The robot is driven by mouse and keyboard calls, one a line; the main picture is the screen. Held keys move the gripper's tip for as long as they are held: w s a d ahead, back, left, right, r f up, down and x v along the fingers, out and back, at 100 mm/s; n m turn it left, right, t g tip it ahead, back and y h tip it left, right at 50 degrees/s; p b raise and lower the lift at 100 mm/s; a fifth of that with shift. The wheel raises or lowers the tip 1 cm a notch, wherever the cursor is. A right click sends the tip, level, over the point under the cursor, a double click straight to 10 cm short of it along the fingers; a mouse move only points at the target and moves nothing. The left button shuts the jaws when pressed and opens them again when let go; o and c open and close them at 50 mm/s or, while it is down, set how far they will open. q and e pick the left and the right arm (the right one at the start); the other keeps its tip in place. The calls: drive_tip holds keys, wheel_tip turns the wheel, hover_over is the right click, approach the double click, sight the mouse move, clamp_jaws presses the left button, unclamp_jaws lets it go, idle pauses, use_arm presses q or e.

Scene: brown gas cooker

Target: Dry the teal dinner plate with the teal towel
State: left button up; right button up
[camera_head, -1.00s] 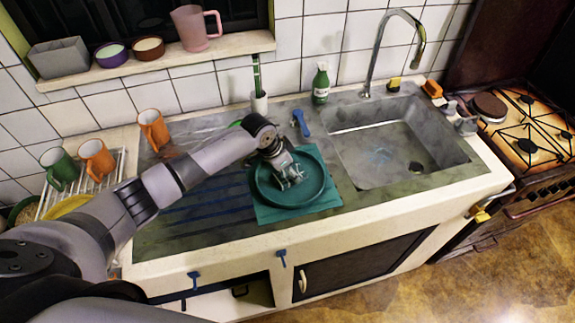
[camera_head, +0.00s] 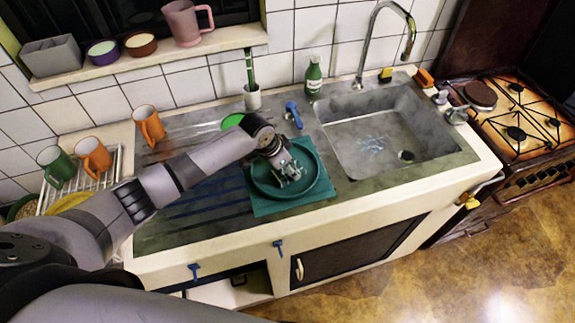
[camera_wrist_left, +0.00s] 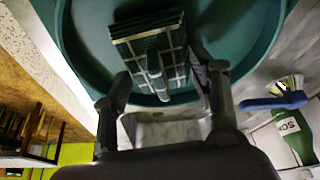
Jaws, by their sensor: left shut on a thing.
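The teal dinner plate (camera_head: 318,190) lies on a flat teal square (camera_head: 262,209) on the drainboard, left of the sink. My left gripper (camera_head: 289,171) reaches over the plate from the left and points down into it. In the left wrist view its fingers (camera_wrist_left: 165,88) are on either side of a small folded dark teal cloth with pale grid lines (camera_wrist_left: 148,38), which looks like the towel. The cloth is over the plate (camera_wrist_left: 85,45); whether it touches the surface is hard to tell. My right gripper is not in view.
The sink (camera_head: 385,140) with its tap (camera_head: 372,35) is to the right. Behind the plate are a blue brush-like item (camera_head: 293,113) and a green bottle (camera_head: 313,77). Orange mugs (camera_head: 149,124) and a dish rack (camera_head: 110,165) stand left. A cooker (camera_head: 520,115) is far right.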

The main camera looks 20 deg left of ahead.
use_arm(q)
drive_tip(key=shift+r+p, duration=0.35)
drive_tip(key=shift+r, duration=3.2)
drive_tip(key=o, duration=0.5)
drive_tip(key=shift+c, duration=0.2)
drive_tip(key=c, duration=0.5)
drive_tip(key=shift+o, duration=0.2)
